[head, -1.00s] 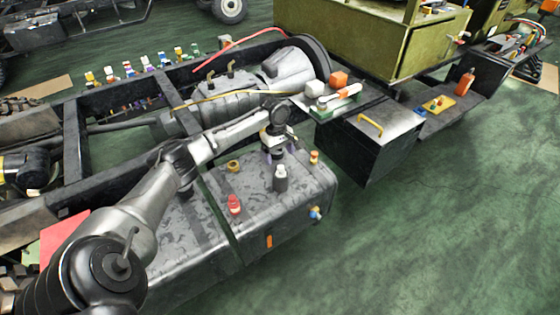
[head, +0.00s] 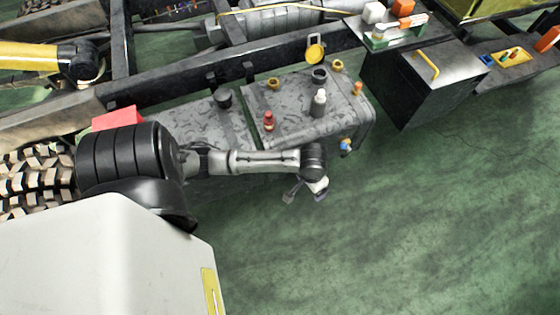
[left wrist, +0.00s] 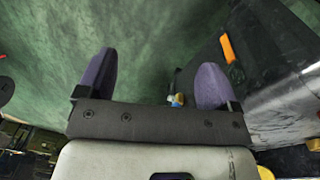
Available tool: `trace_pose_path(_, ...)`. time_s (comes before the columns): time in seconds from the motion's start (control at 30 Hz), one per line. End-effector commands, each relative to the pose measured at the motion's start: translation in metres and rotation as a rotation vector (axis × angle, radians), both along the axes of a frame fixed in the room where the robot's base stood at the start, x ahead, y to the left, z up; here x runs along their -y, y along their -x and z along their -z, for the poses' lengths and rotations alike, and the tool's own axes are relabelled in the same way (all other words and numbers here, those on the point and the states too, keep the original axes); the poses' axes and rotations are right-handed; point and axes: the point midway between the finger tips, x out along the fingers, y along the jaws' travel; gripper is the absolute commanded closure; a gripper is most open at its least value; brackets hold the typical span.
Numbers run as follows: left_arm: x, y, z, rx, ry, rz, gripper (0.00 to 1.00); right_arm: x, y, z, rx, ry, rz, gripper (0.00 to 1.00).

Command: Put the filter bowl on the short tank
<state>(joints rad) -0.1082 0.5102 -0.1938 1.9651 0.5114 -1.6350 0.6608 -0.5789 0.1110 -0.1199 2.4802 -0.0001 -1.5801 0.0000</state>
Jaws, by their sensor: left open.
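A grey mottled tank (head: 290,128) lies along the frame, with a dark band or gap across its top; I cannot tell whether this parts two tanks. On top stand a red bottle (head: 268,121), a dark grey bottle with a light cap (head: 318,102), a dark open ring (head: 319,76) and a black round piece (head: 222,97). I cannot tell which piece is the filter bowl. My left gripper (head: 305,191) is open and empty, in front of the tank over the floor. In the left wrist view, the gripper (left wrist: 155,82) has its purple fingers apart. My right gripper is out of view.
A blue and yellow fitting (head: 346,144) sticks out of the tank's front. A raised yellow lid (head: 315,50) stands behind the dark ring. A black box (head: 412,80) stands right of the tank. The green floor (head: 430,220) in front is clear.

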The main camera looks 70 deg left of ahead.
Motion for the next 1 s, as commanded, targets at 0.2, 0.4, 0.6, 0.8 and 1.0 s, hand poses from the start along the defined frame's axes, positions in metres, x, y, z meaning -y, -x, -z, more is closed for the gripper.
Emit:
trace_pose_path(0.2, 0.073, 0.082, -0.021, 0.163, -0.022, 0.312, 0.14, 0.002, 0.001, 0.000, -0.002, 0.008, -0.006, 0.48)
trace_pose_path(0.4, 0.085, 0.119, -0.050, 0.239, -0.093, 0.422, 0.14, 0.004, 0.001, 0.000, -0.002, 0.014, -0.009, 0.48)
trace_pose_path(0.6, 0.085, 0.131, -0.062, 0.258, -0.129, 0.455, 0.14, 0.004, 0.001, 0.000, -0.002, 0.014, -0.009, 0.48)
trace_pose_path(0.8, 0.085, 0.131, -0.062, 0.258, -0.131, 0.459, 0.14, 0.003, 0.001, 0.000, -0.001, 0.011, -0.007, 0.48)
trace_pose_path(1.0, 0.085, 0.131, -0.065, 0.258, -0.130, 0.458, 0.14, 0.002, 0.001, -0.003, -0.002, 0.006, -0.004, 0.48)
